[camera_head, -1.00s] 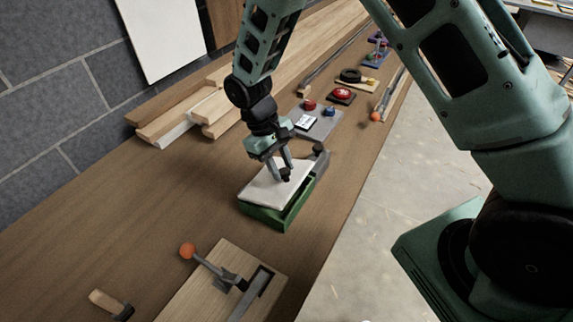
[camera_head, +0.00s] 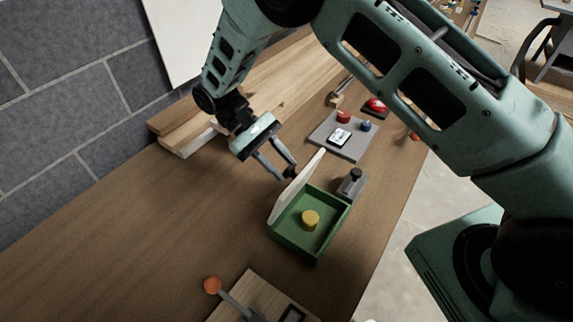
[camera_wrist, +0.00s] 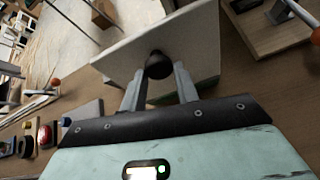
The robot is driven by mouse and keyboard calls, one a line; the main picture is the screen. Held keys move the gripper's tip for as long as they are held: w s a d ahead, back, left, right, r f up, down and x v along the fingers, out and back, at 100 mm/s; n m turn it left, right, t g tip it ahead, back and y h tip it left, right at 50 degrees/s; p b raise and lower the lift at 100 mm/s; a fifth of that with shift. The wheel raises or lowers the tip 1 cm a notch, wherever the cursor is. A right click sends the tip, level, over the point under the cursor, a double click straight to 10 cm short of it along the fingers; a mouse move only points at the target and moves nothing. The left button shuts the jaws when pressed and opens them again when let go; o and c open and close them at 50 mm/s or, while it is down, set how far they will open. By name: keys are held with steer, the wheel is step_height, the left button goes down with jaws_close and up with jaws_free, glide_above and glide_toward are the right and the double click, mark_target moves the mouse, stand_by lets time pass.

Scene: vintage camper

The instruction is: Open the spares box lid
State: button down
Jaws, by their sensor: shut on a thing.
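The spares box (camera_head: 312,245) is a green open-topped tray on the wooden bench, with a yellow round piece (camera_head: 310,219) inside. Its white lid (camera_head: 292,190) is raised, standing steeply tilted along the box's left edge. My gripper (camera_head: 288,176) is behind the lid's upper part, on its left. In the wrist view my gripper (camera_wrist: 158,80) is shut on a dark round knob (camera_wrist: 158,65) on the face of the lid (camera_wrist: 200,40). Most of the box is hidden behind the lid in that view.
A small grey block with a black knob (camera_head: 352,183) stands right beside the box. A grey panel with buttons (camera_head: 345,136) lies beyond it. A wooden board with an orange-tipped lever (camera_head: 213,285) is in front. Planks (camera_head: 185,130) lie along the wall. The bench left of the box is clear.

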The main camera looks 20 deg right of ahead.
steer(key=w+a+f+b, duration=0.2)
steer(key=w, duration=0.1)
steer(key=shift+w+a+f+b, duration=0.15)
steer(key=shift+a+f+b, duration=0.1)
steer(key=shift+a+b, duration=0.15)
steer(key=c, duration=1.5)
jaws_free()
steer(key=shift+a+r, duration=0.1)
steer(key=shift+r, duration=0.1)
steer(key=o, duration=0.4)
steer(key=shift+o, duration=0.2)
steer(key=shift+w+r, duration=0.1)
steer(key=b+v, duration=0.2)
steer(key=v, duration=0.5)
